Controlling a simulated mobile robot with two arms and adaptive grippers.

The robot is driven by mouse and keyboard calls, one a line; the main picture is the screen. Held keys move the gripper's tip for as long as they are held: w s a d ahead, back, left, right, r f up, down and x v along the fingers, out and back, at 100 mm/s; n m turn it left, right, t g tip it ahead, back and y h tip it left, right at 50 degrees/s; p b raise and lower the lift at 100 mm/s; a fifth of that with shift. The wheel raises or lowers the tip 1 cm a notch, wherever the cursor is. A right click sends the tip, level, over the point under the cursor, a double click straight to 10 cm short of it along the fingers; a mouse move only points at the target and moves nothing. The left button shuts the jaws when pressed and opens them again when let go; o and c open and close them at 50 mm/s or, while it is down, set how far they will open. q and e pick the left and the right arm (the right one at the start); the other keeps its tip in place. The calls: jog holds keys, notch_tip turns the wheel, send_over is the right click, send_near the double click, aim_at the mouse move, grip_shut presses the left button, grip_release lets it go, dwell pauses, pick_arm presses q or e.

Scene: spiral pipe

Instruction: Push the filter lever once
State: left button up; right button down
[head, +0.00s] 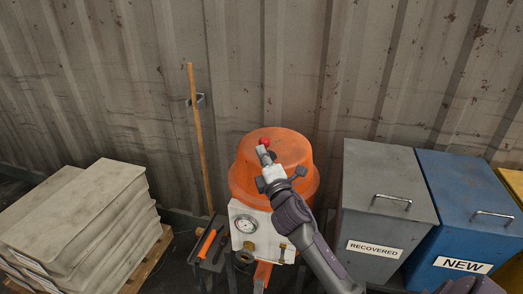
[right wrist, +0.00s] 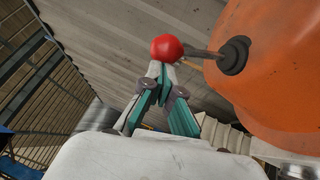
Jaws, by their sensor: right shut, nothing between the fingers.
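The filter lever ends in a red ball knob (head: 265,142), seen in front of the orange housing (head: 240,180) in the head view. In the right wrist view the red knob (right wrist: 166,47) sits on a grey rod (right wrist: 205,54) that comes out of a dark round pivot on the orange housing (right wrist: 275,75). My right gripper (head: 262,151) is shut and empty, its tips just below the knob in the head view. In the right wrist view the closed fingertips (right wrist: 159,72) lie right at the knob; I cannot tell whether they touch it. The left gripper is not in view.
A white panel with a gauge (head: 244,224) is on the front of the orange machine. A grey RECOVERED bin (head: 385,190) and a blue NEW bin (head: 462,200) stand at right. Stacked grey slabs (head: 85,220) lie at left. A wooden pole (head: 199,130) leans on the wall.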

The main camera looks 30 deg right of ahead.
aim_at(266, 139)
jog(key=shift+w+d+r+p, duration=0.3)
jog(key=shift+r+p, duration=0.2)
jog(key=shift+p, duration=0.1)
jog(key=shift+w+d+r+p, duration=0.15)
jog(key=shift+d+r+p, duration=0.15)
jog(key=shift+r+p, duration=0.25)
jog(key=shift+w+d+r+p, duration=0.35)
jog(key=shift+w+d+r, duration=0.15)
jog(key=shift+w+d, duration=0.35)
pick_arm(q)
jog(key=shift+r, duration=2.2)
pick_arm(e)
jog(key=shift+w+d+r, duration=0.2)
jog(key=shift+w+d, duration=0.15)
jog(key=shift+d, duration=0.2)
